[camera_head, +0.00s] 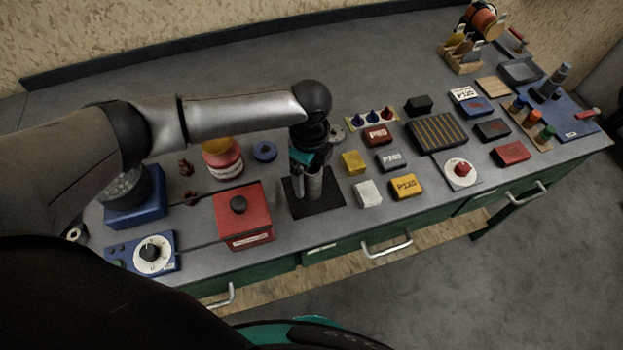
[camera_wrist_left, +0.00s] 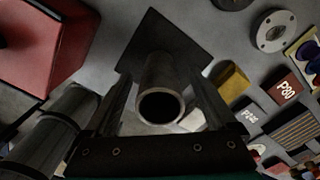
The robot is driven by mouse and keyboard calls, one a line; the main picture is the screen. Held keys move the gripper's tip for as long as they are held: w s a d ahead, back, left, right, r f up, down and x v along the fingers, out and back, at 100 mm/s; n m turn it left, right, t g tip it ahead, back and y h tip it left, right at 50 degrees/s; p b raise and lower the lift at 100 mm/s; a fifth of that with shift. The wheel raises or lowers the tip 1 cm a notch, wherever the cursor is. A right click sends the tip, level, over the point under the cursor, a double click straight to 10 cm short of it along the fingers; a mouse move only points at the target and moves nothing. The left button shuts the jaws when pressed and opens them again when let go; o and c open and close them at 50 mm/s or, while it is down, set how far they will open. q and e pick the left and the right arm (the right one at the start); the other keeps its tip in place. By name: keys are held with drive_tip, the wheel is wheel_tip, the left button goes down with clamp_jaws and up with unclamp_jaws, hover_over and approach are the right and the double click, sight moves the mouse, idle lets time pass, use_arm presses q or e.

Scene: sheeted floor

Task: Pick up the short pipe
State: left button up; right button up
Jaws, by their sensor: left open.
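The short pipe (camera_head: 314,187) is a grey metal tube standing upright on a black square mat (camera_head: 331,203) near the front of the bench. In the left wrist view I look down on the pipe (camera_wrist_left: 160,72) and its open round end, with the black mat (camera_wrist_left: 150,32) beyond it. My left gripper (camera_head: 305,172) comes down over the pipe from above. Its fingers (camera_wrist_left: 160,88) are open, one on each side of the pipe. I cannot tell whether either finger touches it. In the head view the gripper hides part of the pipe. My right gripper is not in view.
A red box (camera_head: 243,215) with a black knob stands close left of the mat. Yellow (camera_head: 352,162) and white blocks (camera_head: 368,194) stand close right. A pink-red jar (camera_head: 222,160) and blue ring (camera_head: 265,151) are behind. Further right are several sanding blocks and a slotted tray (camera_head: 437,132).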

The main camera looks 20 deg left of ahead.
sight(311, 183)
use_arm(q)
wheel_tip(311, 183, down, 4)
drive_tip(key=shift+d+r, duration=0.1)
drive_tip(key=shift+r, duration=0.1)
clamp_jaws()
idle(0.7)
drive_tip(key=shift+r, duration=0.1)
